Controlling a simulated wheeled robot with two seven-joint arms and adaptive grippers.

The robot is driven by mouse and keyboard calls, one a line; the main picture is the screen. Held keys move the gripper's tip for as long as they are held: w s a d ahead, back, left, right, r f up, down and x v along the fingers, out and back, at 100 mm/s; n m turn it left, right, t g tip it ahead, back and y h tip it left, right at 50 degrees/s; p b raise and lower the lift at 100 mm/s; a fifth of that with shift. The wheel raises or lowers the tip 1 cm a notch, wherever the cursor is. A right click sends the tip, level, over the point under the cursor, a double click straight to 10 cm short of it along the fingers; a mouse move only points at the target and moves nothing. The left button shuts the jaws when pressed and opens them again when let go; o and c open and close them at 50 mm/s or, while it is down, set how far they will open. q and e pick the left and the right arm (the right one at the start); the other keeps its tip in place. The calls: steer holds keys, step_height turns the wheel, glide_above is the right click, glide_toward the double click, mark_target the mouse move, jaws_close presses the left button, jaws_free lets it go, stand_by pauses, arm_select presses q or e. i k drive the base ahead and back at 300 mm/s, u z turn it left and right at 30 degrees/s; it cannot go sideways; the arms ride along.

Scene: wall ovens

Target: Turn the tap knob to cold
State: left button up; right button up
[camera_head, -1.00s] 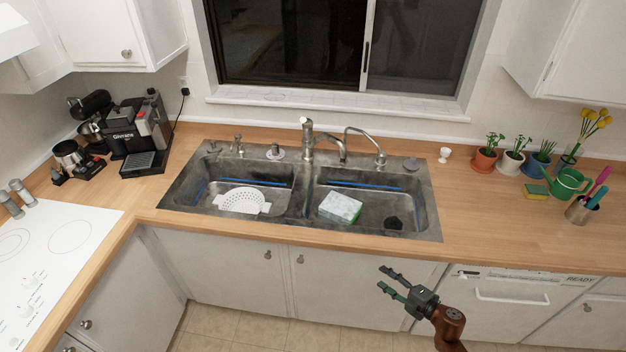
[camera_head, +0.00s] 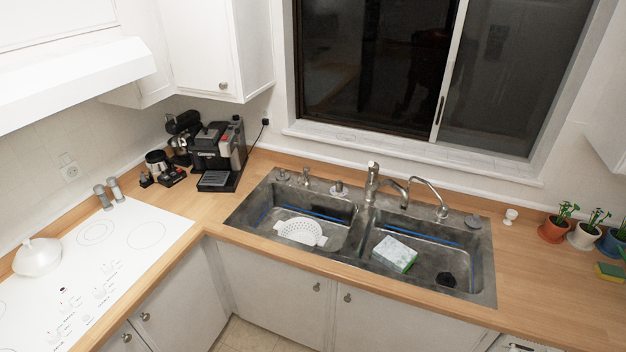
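The main tap (camera_head: 373,184) stands at the back of the double steel sink, between the two basins. Its body is upright with a knob-like top (camera_head: 373,166), and its spout reaches to the right. A second, thin curved tap (camera_head: 438,200) stands to its right. The hot and cold sides of the knob are too small to tell. Neither of my grippers shows in this view.
The left basin holds a white colander (camera_head: 301,231), the right basin a green-and-white sponge-like block (camera_head: 395,254). A coffee machine (camera_head: 216,157) stands left of the sink. A white hob (camera_head: 120,240) is at the left. Potted plants (camera_head: 556,228) stand at the right.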

mark_target(339, 183)
steer(key=u, duration=0.4)
steer(key=i, duration=0.85)
steer(key=u, duration=0.2)
